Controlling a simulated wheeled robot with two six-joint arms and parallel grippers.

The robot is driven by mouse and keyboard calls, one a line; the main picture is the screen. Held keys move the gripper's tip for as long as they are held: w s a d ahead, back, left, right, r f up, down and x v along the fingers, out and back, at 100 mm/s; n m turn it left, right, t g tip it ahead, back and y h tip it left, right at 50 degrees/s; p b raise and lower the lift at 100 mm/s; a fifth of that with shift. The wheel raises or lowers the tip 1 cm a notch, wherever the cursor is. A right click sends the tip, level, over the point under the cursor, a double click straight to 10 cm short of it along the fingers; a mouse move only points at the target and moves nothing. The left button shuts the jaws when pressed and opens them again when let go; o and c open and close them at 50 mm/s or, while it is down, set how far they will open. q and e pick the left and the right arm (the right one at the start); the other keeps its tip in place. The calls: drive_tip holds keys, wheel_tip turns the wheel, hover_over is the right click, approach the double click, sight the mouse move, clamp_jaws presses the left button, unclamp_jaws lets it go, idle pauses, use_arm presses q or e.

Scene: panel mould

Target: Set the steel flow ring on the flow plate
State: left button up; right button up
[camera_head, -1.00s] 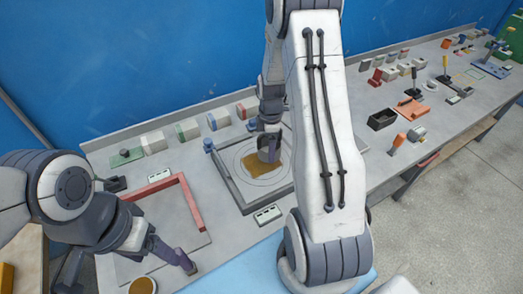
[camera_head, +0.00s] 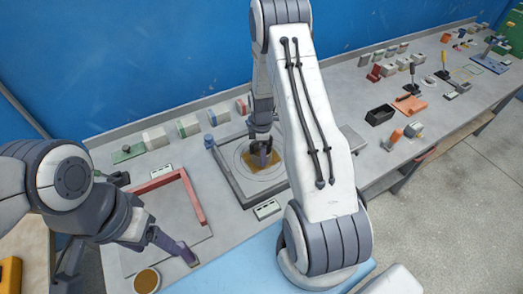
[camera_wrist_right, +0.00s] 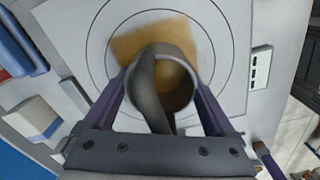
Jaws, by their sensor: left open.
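The flow plate (camera_head: 240,192), pale with dark edge bars and ring lines, lies mid-bench in the head view. A brown patch (camera_head: 250,166) covers its middle; it also shows in the right wrist view (camera_wrist_right: 135,42). The steel flow ring (camera_wrist_right: 145,92), a dark grey open cylinder, sits between my right gripper's purple fingers (camera_wrist_right: 160,98), over the patch. I cannot tell whether its lower rim touches the plate. In the head view my right gripper (camera_head: 261,147) is partly lost against the ring. My left gripper (camera_head: 186,256) is open and empty, low over the bench at left.
A red angled bar (camera_head: 190,190) borders a grey panel at left. A round tin with brown filling (camera_head: 147,281) stands near the front. Coloured blocks (camera_head: 157,138) line the back. A black tray (camera_head: 380,115) and an orange piece (camera_head: 409,104) lie to the right.

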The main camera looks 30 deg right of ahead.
drive_tip(key=shift+o, duration=0.5)
drive_tip(key=shift+r, duration=0.35)
wheel_tip(320, 180, up, 10)
drive_tip(key=b, duration=0.3)
drive_tip(key=shift+r, duration=0.85)
drive_tip(key=s+a+r+m, duration=0.1)
drive_tip(key=s+a+r, duration=0.2)
drive_tip(key=a, duration=0.4)
drive_tip(key=s+a+r+m, duration=0.1)
drive_tip(key=s+a+r, duration=0.15)
drive_tip(key=a, duration=0.45)
drive_tip(key=s+a+r, duration=0.2)
drive_tip(key=s+a, duration=0.2)
drive_tip(key=a, duration=0.3)
drive_tip(key=s+a+r+m+y, duration=0.1)
drive_tip(key=s+a, duration=0.5)
drive_tip(key=s, duration=0.9)
drive_tip(key=r+m, duration=0.1)
drive_tip(key=m, duration=0.1)
drive_tip(key=shift+a+m, duration=0.2)
drive_tip(key=shift+m, duration=0.1)
drive_tip(key=shift+s+b, duration=0.1)
drive_tip(key=shift+b, duration=0.2)
